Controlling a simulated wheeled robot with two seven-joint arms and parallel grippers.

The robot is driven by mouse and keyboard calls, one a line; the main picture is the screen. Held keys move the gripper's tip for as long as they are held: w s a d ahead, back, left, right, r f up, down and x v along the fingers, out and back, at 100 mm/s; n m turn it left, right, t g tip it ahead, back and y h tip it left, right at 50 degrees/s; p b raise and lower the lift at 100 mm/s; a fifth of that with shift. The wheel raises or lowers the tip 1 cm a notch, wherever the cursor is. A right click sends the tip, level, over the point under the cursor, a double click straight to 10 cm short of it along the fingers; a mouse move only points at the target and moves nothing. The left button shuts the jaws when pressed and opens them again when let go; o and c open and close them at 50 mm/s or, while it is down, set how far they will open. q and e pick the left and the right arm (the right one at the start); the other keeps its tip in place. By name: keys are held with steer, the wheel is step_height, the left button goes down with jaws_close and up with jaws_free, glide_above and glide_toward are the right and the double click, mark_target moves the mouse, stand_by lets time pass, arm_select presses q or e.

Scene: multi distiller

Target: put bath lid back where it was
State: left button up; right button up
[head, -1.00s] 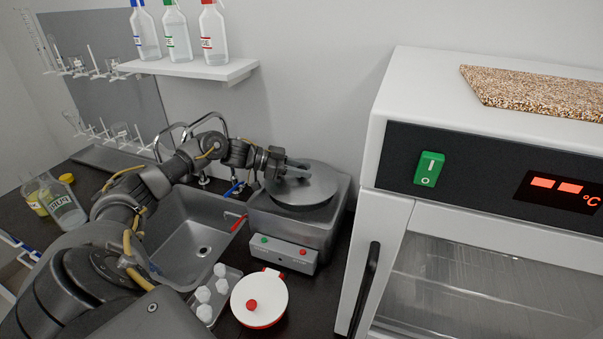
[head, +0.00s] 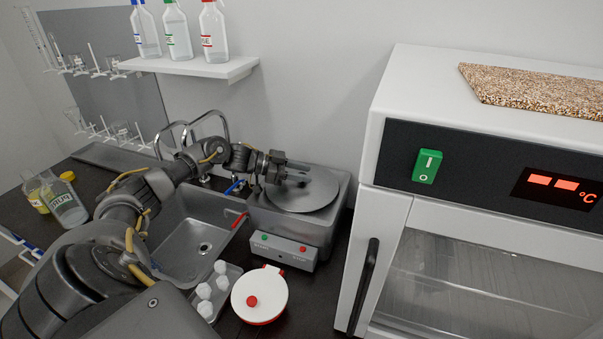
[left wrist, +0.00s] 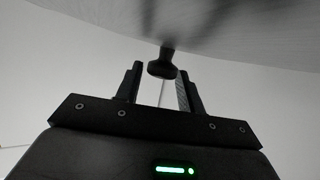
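The round grey bath lid (head: 308,196) lies on top of the grey bath (head: 325,228), flat as far as I can tell. My left gripper (head: 304,173) is at the lid's upper side, with its two fingers apart. In the left wrist view the lid (left wrist: 235,25) fills the top, and its dark knob (left wrist: 161,69) shows between the spread fingertips of my left gripper (left wrist: 160,84), with gaps on both sides. My right gripper is not in view.
The sink (head: 190,245) is left of the bath. A white pot with a red knob (head: 260,297) and a tray of white pieces (head: 213,290) stand in front. A large white oven (head: 385,210) stands close on the right. A bottle shelf (head: 195,66) hangs above.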

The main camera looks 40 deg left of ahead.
arm_select(q)
steer(key=shift+o, duration=1)
steer(key=shift+s+d+f, duration=0.1)
steer(key=shift+d+f, duration=0.05)
steer(key=shift+f, duration=0.25)
steer(key=shift+s+d+f, duration=0.1)
steer(key=shift+d+f, duration=0.05)
steer(key=shift+f, duration=0.25)
steer(key=shift+r, duration=0.3)
steer(key=shift+a+r, duration=0.2)
steer(key=shift+r, duration=0.05)
steer(key=b+v, duration=0.2)
steer(key=v, duration=0.4)
steer(key=shift+a+r, duration=0.2)
steer(key=shift+a, duration=0.2)
steer(key=shift+s+a+r, duration=0.2)
steer(key=shift+a+r, duration=0.05)
steer(key=shift+w, duration=0.1)
steer(key=shift+r, duration=0.1)
